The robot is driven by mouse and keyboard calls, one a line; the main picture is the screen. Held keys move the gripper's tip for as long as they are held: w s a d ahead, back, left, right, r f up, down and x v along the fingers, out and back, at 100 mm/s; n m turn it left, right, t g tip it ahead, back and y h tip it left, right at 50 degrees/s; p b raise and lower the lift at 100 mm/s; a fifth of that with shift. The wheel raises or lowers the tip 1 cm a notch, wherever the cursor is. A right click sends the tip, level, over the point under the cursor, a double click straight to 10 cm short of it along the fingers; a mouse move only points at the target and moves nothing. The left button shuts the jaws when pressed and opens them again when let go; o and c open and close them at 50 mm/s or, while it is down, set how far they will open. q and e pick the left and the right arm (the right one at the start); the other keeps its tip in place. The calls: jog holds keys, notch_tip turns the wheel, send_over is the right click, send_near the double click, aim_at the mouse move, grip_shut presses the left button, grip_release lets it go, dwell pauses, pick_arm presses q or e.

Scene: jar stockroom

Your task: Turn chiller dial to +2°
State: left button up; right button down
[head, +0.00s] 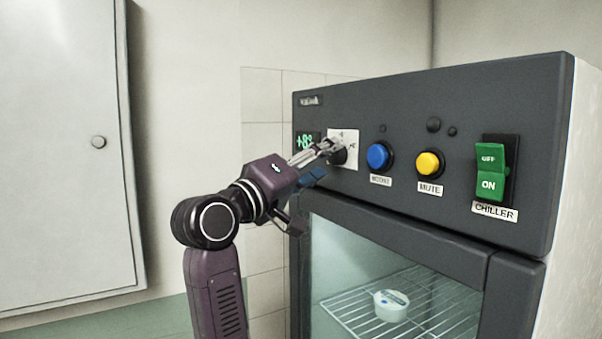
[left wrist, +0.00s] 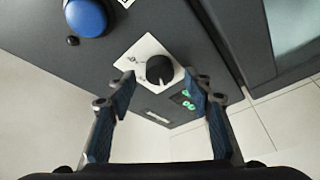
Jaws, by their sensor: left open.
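The chiller dial is a black round knob on a white square plate. In the head view the dial (head: 341,156) is partly hidden behind my left gripper (head: 328,150). In the left wrist view the dial (left wrist: 159,69) shows whole, with a pale pointer mark on its edge. My left gripper (left wrist: 160,87) is open, with one blue-padded finger on each side of the dial's line. I cannot tell whether the fingers touch the knob. The green display (head: 306,141) left of the dial reads +8°. My right gripper is not in view.
Right of the dial are a blue button (head: 379,156), a yellow MUTE button (head: 429,164) and a green CHILLER switch (head: 490,172). Below is the glass door (head: 350,245), with a white tub (head: 391,305) on a wire rack. A pale cabinet (head: 60,150) hangs at the left.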

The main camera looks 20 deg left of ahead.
pick_arm(q)
jog(key=v, duration=1)
